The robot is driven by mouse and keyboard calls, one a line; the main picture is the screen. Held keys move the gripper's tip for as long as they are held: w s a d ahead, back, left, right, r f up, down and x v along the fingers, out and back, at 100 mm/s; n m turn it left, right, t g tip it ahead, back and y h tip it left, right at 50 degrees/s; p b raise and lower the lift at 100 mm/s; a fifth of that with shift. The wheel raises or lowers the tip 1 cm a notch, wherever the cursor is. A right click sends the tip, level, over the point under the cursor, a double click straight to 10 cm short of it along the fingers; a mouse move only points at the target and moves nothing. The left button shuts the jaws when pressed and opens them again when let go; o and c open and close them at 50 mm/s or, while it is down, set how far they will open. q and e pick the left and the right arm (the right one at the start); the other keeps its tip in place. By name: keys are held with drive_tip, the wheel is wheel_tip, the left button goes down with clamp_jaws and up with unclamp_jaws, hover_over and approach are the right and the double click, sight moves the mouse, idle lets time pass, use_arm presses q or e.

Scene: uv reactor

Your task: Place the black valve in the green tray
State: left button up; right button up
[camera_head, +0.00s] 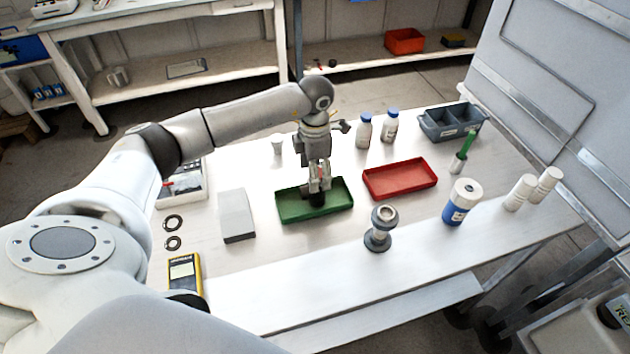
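The green tray (290,212) lies near the middle of the white table. My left gripper (319,191) points straight down over the tray's right half. A small dark object, which looks like the black valve (317,200), is at its fingertips, and the fingers appear closed on it. The valve is low, within the tray's outline. The fingers partly cover it, and I cannot tell whether it touches the tray floor. My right gripper is not in view.
A red tray (400,180) lies to the right of the green one. A grey box (237,215) is to its left and a grey flanged fitting (380,228) in front. Two blue-capped bottles (364,131) stand behind.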

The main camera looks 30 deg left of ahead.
use_arm(q)
wheel_tip(320, 180, up, 8)
drive_tip(key=shift+f+b, duration=0.1)
drive_tip(key=shift+b, duration=1.05)
drive_tip(key=shift+r, duration=0.5)
drive_tip(key=shift+f, duration=0.1)
